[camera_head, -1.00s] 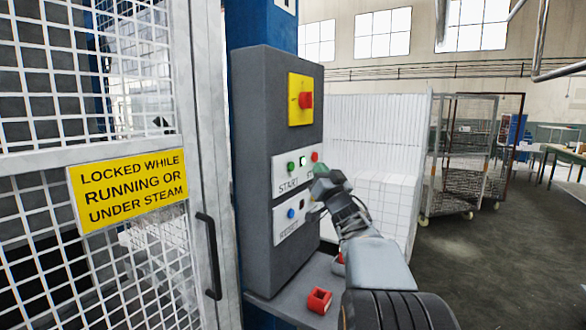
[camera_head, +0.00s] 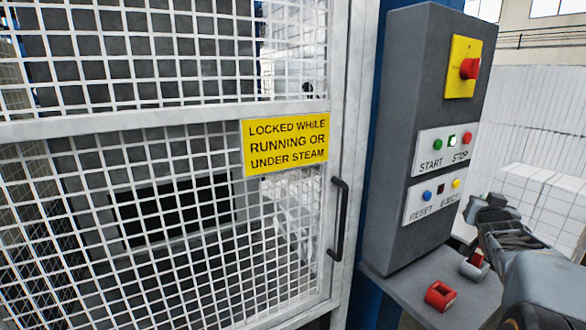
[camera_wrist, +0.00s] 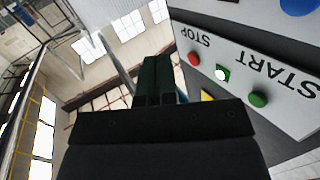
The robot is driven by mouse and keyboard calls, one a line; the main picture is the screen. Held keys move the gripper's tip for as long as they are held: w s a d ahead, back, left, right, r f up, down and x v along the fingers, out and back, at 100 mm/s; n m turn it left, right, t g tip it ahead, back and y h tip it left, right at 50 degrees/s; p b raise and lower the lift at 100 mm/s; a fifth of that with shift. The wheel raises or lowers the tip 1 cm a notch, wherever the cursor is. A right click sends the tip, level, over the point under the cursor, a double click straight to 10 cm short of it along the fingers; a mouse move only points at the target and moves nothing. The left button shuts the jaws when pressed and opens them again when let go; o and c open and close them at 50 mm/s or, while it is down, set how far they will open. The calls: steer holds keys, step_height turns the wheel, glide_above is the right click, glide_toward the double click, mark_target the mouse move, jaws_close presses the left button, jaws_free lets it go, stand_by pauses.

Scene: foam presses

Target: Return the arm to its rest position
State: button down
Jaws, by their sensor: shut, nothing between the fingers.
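My gripper (camera_head: 474,203) is at the right of the head view, to the right of the grey control box (camera_head: 408,140) and apart from its front. Its fingers are shut and empty. In the wrist view the dark fingers (camera_wrist: 156,82) are together beside the panel. The START/STOP plate (camera_head: 444,147) carries a green button, a lit white lamp and a red button; it shows upside down in the wrist view (camera_wrist: 245,75). The RESET/EJECT plate (camera_head: 432,196) below has a blue button, a dark square and a yellow button.
A mesh guard door (camera_head: 170,190) with a dark handle (camera_head: 339,218) and a yellow sign (camera_head: 286,144) fills the left. A red emergency knob (camera_head: 469,68) sits high on the box. A shelf (camera_head: 400,285) below holds a red block (camera_head: 440,296) and a red-and-grey piece (camera_head: 475,266).

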steer(key=s+a+f+n+g+y, duration=0.1)
steer(key=s+a+f+g+y, duration=0.1)
steer(key=s+a+f+g, duration=0.35)
steer(key=s+a+f+n+g+y, duration=0.1)
steer(key=s+a+f+g+y, duration=0.15)
steer(key=a+f, duration=0.5)
steer(key=s+a+f+n+g+y, duration=0.1)
steer(key=s+a+f+n+y, duration=0.1)
steer(key=s+a, duration=0.5)
steer(key=s+a+f+n+g+y, duration=0.2)
steer(key=s+a, duration=0.5)
steer(key=a, duration=0.5)
steer(key=shift+a+f+n, duration=0.2)
steer(key=shift+f+n, duration=0.5)
steer(key=shift+f, duration=0.2)
steer(key=shift+a, duration=0.15)
